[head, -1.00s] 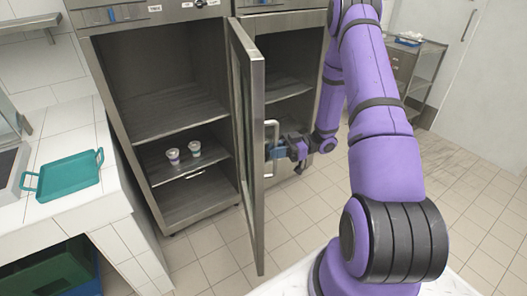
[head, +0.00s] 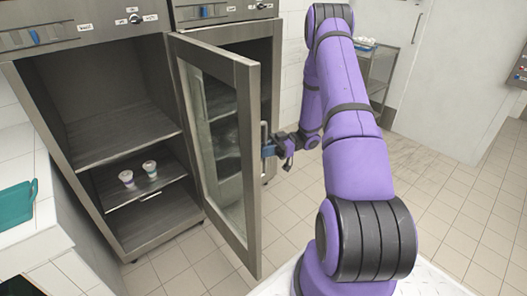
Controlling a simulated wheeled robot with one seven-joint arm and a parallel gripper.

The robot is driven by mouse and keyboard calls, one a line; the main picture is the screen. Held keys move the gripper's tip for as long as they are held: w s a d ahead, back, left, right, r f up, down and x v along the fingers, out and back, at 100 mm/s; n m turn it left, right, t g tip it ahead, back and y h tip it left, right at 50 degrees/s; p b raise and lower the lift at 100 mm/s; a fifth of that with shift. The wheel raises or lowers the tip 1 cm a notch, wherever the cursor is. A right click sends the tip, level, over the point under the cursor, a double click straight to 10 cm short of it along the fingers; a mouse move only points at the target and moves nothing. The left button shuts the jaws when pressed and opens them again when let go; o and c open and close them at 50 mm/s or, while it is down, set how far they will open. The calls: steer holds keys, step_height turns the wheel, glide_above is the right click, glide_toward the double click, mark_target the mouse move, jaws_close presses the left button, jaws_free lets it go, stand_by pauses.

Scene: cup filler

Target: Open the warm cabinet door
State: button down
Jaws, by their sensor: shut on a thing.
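The cabinet on the left (head: 118,108) stands open, with its inside showing. Its glass-panelled metal door (head: 252,200) is swung out toward me, hinged on the right side of the opening. My gripper (head: 268,148) is at the outer side of this door, shut on its vertical handle (head: 264,133), which is partly hidden by the fingers. Two small white cups (head: 127,178) stand on the lower shelf (head: 160,178) of the open cabinet. I cannot read the labels on the cabinet's top panel.
A second cabinet (head: 262,50) stands right of the door. A white tiled counter (head: 40,225) with a teal tray (head: 16,203) is at the left. A metal cart (head: 378,70) stands at the back right. The tiled floor on the right (head: 450,200) is clear.

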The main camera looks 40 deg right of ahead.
steer(key=shift+s, duration=0.15)
steer(key=c, duration=1.1)
jaws_free()
steer(key=shift+d, duration=0.1)
steer(key=v, duration=1)
steer(key=shift+d, duration=0.3)
steer(key=shift+d, duration=0.1)
